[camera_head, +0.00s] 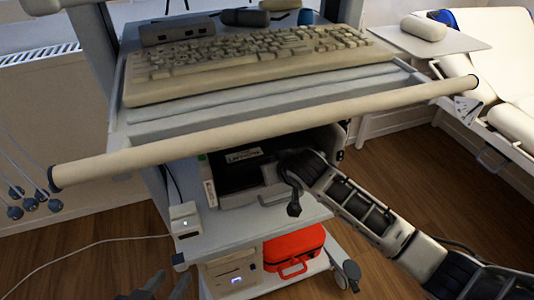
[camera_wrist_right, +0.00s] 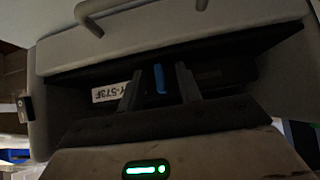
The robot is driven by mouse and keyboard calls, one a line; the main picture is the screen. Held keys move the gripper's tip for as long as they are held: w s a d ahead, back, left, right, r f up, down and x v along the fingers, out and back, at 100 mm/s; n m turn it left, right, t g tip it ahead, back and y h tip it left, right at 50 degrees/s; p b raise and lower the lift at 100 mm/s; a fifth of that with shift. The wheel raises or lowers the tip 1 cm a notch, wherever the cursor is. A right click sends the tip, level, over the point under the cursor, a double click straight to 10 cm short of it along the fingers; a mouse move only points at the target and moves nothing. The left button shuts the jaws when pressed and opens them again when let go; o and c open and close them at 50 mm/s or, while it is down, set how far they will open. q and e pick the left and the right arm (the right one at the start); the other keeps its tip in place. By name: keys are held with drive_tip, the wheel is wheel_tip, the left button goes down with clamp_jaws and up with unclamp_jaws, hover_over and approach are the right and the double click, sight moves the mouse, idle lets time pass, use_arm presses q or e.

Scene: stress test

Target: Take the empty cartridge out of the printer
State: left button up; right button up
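The printer (camera_head: 245,198) stands on the cart's middle shelf under the keyboard shelf, with a dark opening at its front. My right arm reaches in from the right, and its gripper tips are hidden in the head view. In the right wrist view my right gripper (camera_wrist_right: 160,88) has its two fingers apart inside the dark opening. A blue tab (camera_wrist_right: 160,78) shows between the fingers, with gaps visible; it may be part of the cartridge, whose body is too dark to make out. A white label (camera_wrist_right: 112,92) lies left of the fingers. My left gripper (camera_head: 165,286) is at the bottom edge, fingers apart and empty.
A keyboard (camera_head: 260,55) lies on the shelf above, with a long cream handle bar (camera_head: 270,130) across its front. A red case (camera_head: 294,252) and a pale device (camera_head: 232,275) stand on the lower shelf. A bed (camera_head: 495,60) is at the right.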

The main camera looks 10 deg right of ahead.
clamp_jaws()
drive_tip(key=shift+r, duration=0.1)
